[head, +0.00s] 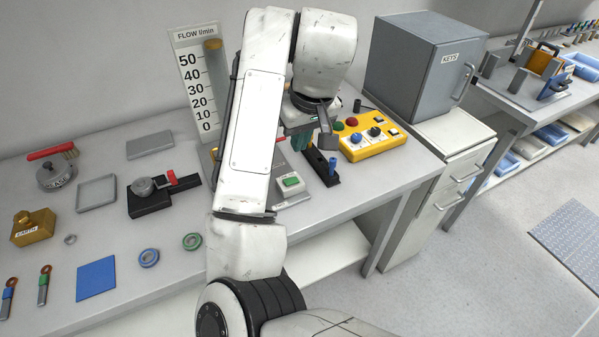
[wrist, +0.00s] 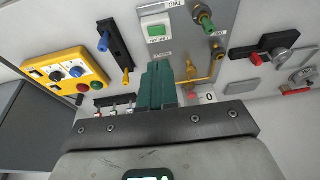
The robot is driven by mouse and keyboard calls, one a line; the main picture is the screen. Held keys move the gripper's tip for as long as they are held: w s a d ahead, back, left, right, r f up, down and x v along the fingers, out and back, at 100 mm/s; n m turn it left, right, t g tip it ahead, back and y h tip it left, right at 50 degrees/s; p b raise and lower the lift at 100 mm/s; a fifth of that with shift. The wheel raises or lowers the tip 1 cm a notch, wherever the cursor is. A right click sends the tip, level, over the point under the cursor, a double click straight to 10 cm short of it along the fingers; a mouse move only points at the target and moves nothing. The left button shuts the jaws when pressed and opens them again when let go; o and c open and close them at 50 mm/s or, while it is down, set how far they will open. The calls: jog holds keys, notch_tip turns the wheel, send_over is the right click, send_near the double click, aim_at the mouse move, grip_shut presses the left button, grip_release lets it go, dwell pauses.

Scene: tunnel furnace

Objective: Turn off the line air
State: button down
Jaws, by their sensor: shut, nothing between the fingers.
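The green line air button (head: 291,182) sits in a white housing on a grey plate, at the table's front edge. In the wrist view the button (wrist: 157,31) is at the top middle, with a small label below it. My gripper (head: 304,140) is above the table, behind the button, partly hidden by my arm. In the wrist view its teal fingers (wrist: 159,78) are together and empty, apart from the button. The flow gauge (head: 197,85) stands at the back, with a brass-coloured piece near its top.
A yellow box (head: 373,136) with coloured buttons is right of my gripper. A black block (head: 322,165) with blue and brass pegs stands close by. Brass fittings (wrist: 205,22) rise near the button. A grey key cabinet (head: 420,65) stands further right.

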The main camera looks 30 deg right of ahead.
jog(key=shift+w+a+r, duration=0.15)
jog(key=shift+a+r, duration=0.05)
jog(key=shift+r, duration=0.05)
jog(key=shift+f, duration=0.1)
send_near(287, 184)
jog(key=x, duration=0.5)
jog(key=shift+w+f, duration=0.1)
jog(key=shift+w, duration=0.2)
jog(key=shift+a+f, duration=0.1)
jog(key=shift+f, duration=0.5)
jog(key=shift+a+f+h, duration=0.15)
jog(key=shift+f+h, duration=0.25)
jog(key=shift+r, duration=0.1)
